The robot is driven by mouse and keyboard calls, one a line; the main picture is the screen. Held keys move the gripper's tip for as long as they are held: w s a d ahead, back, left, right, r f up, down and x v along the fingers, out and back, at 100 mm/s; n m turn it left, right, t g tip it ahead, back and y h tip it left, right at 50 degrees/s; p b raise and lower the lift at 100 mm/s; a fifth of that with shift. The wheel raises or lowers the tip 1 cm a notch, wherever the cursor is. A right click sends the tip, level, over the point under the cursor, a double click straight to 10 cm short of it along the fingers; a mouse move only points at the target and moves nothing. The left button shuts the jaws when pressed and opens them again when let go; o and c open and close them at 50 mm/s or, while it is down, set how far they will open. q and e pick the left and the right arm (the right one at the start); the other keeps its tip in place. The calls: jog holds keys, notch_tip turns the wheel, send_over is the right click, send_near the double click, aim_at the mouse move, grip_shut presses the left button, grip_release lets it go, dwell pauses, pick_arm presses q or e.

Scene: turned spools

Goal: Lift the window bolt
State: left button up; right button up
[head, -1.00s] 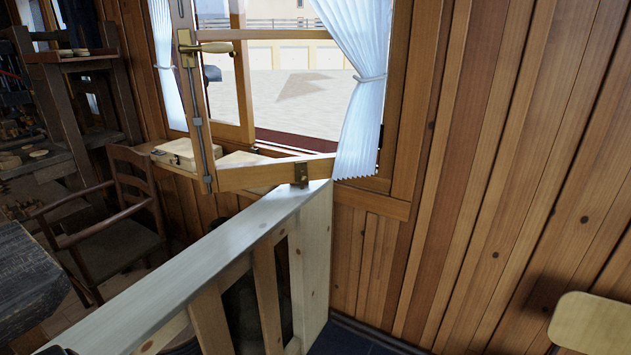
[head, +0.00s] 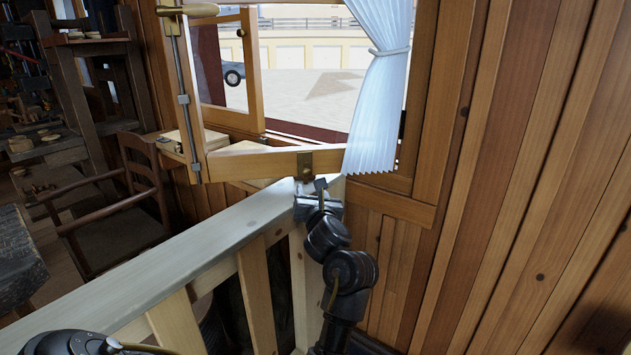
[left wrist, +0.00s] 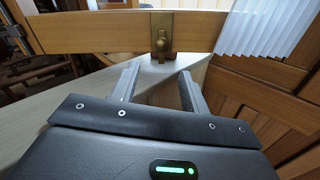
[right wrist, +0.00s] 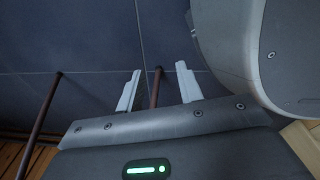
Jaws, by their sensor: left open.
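The window bolt (head: 305,164) is a small brass fitting on the bottom wooden rail of the open window sash (head: 262,165). In the left wrist view the bolt (left wrist: 161,36) shows as a brass plate with a knob, straight ahead of the fingers. My left gripper (head: 312,187) is just below the bolt, above the end of the pale railing. In the left wrist view its two fingers (left wrist: 157,84) are apart with nothing between them. My right gripper (right wrist: 157,85) shows only in its own wrist view, with its fingers apart, over a dark floor.
The pale wooden railing (head: 215,245) runs beneath the sash. A white curtain (head: 379,90) hangs to the right of the bolt. A plank wall (head: 520,190) fills the right side, and a wooden chair (head: 120,225) stands at the left. A brown rod (right wrist: 157,88) appears between my right fingers.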

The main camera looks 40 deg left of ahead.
aim_at(307, 174)
pick_arm(q)
jog(key=x, duration=0.6)
jog(key=p+x, duration=0.1)
jog(key=x, duration=0.1)
jog(key=shift+w+a+r, duration=0.15)
jog(key=shift+w+r, duration=0.2)
jog(key=shift+w, duration=0.1)
jog(key=shift+x, duration=0.8)
jog(key=shift+f, duration=0.1)
pick_arm(e)
jog(key=s, duration=0.1)
jog(key=s+d, duration=0.1)
jog(key=s, duration=0.1)
jog(key=shift+s+d+f, duration=0.2)
jog(key=shift+d+f, duration=0.05)
jog(key=shift+f, duration=0.15)
pick_arm(q)
grip_shut()
pick_arm(e)
jog(key=shift+w, duration=0.25)
